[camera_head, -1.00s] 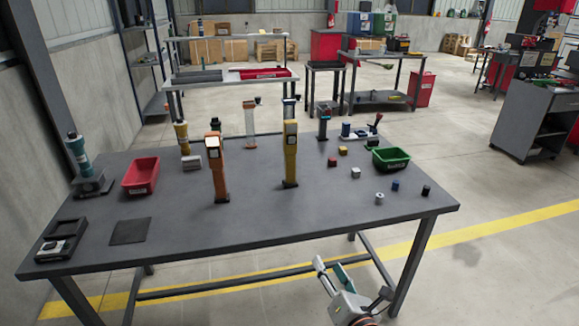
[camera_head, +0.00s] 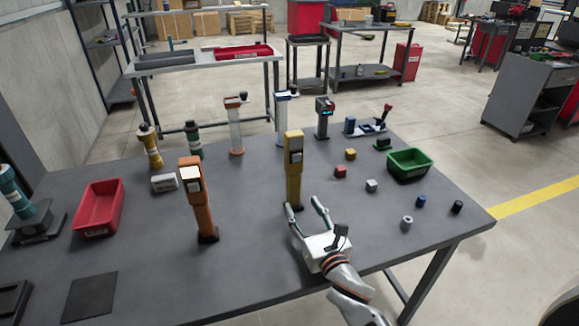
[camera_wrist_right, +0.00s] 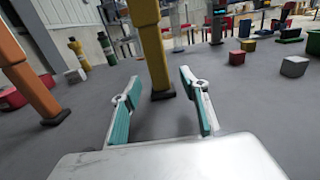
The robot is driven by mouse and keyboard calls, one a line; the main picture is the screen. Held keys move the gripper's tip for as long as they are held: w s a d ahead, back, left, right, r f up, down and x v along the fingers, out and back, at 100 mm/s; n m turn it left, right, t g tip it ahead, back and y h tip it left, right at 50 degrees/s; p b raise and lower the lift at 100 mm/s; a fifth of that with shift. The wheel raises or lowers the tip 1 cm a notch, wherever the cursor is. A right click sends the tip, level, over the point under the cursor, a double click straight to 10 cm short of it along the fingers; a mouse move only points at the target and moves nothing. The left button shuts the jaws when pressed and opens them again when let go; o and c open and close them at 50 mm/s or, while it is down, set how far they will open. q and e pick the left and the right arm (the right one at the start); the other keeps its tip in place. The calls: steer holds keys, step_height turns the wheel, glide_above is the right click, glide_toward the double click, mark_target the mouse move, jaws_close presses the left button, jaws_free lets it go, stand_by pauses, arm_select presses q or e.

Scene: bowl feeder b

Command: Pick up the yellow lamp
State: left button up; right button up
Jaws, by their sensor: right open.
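The yellow lamp (camera_head: 293,165) stands upright on the grey table, a tall post with a pale panel near its top and a dark foot. In the right wrist view its post (camera_wrist_right: 155,50) rises ahead, between the lines of the two fingers, and its top is cut off. My right gripper (camera_head: 304,205) is open and empty, low over the table on the near side of the lamp. The fingers point toward the post, and the lamp's foot lies just beyond them. I cannot tell whether a finger touches it. My left gripper is not in view.
A similar orange lamp (camera_head: 197,200) stands to the left. A red bin (camera_head: 99,208) is farther left and a green bin (camera_head: 410,165) is at the right. Small blocks, such as a red one (camera_head: 340,172), lie to the right. The table between the lamps is clear.

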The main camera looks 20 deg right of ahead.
mark_target(295, 194)
steer(key=w, duration=0.7)
steer(key=shift+w+a+r, duration=0.1)
steer(key=shift+a+r, duration=0.15)
steer(key=shift+a, duration=0.15)
steer(key=shift+r, duration=0.1)
jaws_close()
